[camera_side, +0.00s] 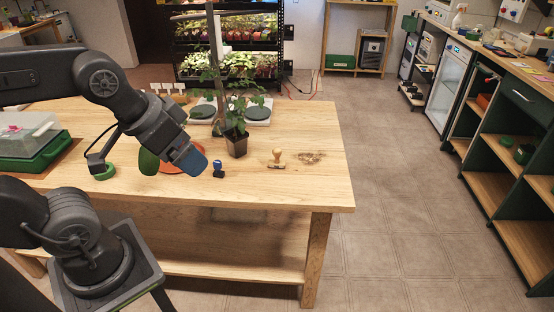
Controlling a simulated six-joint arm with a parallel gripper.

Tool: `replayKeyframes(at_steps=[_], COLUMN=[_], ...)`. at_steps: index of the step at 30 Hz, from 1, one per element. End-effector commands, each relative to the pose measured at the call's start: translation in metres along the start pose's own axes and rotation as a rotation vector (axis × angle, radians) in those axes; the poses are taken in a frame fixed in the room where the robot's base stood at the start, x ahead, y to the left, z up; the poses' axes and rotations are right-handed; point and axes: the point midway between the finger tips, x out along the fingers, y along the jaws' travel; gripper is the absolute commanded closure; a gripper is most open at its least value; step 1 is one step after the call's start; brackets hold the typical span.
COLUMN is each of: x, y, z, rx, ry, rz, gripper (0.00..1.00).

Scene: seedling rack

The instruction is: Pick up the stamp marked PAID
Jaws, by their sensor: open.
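Two stamps stand on the wooden table. One has a blue handle and dark base (218,168); the other has a pale wooden knob handle (277,157) and stands farther right. Any marking on either is too small to read, so I cannot tell which says PAID. My gripper (170,160) is above the table left of both stamps, closer to the blue-handled one. It looks open and empty, with a blue finger at right and what seems a green finger at left. An orange-red round thing (183,167) lies partly hidden behind it.
A potted plant (236,145) in a dark pot stands behind and between the stamps. Round grey-green discs on white bases (257,112) are at the back. A lidded green box (35,150) and green ring (104,172) are at left.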

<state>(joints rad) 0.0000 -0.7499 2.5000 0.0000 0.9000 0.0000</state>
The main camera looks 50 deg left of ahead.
Motion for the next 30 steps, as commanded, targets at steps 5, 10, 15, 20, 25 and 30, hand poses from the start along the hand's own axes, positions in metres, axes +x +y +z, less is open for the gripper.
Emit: replayKeyframes(at_steps=[5, 10, 15, 20, 25, 30], x=[0.0, 0.0, 0.001, 0.008, 0.033, 0.075], y=[0.0, 0.0, -0.001, -0.008, -0.024, -0.04], z=[0.0, 0.0, -0.004, -0.031, -0.083, -0.132], rx=[0.0, 0.0, -0.005, -0.048, -0.132, -0.212], ry=[0.0, 0.0, -0.004, -0.039, -0.09, -0.124], rz=[0.0, 0.0, -0.005, -0.049, -0.14, -0.238], gripper=[0.32, 0.38, 0.38, 0.38, 0.38, 0.38])
